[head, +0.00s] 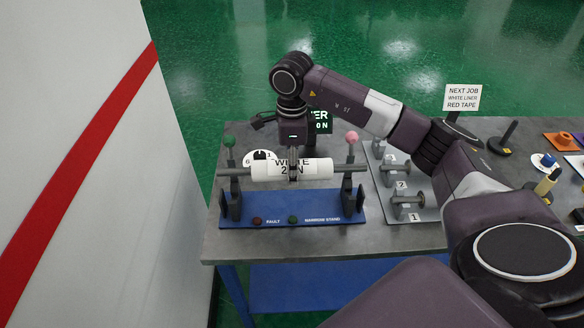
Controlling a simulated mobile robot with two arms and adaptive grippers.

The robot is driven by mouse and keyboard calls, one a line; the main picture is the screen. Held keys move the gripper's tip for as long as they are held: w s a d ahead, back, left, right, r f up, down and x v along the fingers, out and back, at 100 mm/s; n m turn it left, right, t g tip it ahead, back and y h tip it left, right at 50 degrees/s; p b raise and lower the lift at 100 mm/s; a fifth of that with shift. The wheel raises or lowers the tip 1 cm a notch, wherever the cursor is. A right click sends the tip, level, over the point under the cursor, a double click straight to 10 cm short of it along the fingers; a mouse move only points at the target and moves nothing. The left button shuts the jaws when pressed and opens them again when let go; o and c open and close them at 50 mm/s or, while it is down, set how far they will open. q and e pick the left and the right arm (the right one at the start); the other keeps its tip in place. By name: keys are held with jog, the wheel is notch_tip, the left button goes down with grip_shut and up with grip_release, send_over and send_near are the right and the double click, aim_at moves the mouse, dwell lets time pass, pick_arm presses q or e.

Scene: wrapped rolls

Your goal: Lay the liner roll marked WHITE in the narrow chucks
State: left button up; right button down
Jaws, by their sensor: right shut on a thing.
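The white liner roll (266,170) lies level across the blue narrow stand (285,212), marked NARROW STAND. Its label shows WHITE in part, behind my gripper. The grey shaft ends stick out on both sides at the two dark chuck uprights, the left one (233,198) and the right one (348,194). I cannot tell whether the shaft rests in the chucks or hangs just above them. My right gripper (293,177) points down from above and is shut on the roll near its middle. My left gripper is not in view.
Green (229,141) and pink (351,137) knobs stand above the uprights. A dark display (319,121) is behind. A numbered rack (408,203) stands to the right. A sign (462,98) reads NEXT JOB WHITE LINER RED TAPE. A white wall panel (60,130) stands left.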

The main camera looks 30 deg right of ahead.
jog(key=shift+w, duration=0.1)
jog(key=shift+f+b, duration=3.85)
jog(key=shift+f, duration=0.9)
jog(key=c, duration=1.2)
grip_release()
jog(key=shift+o, duration=0.2)
notch_tip(320, 180, up, 12)
jog(key=shift+r, duration=0.1)
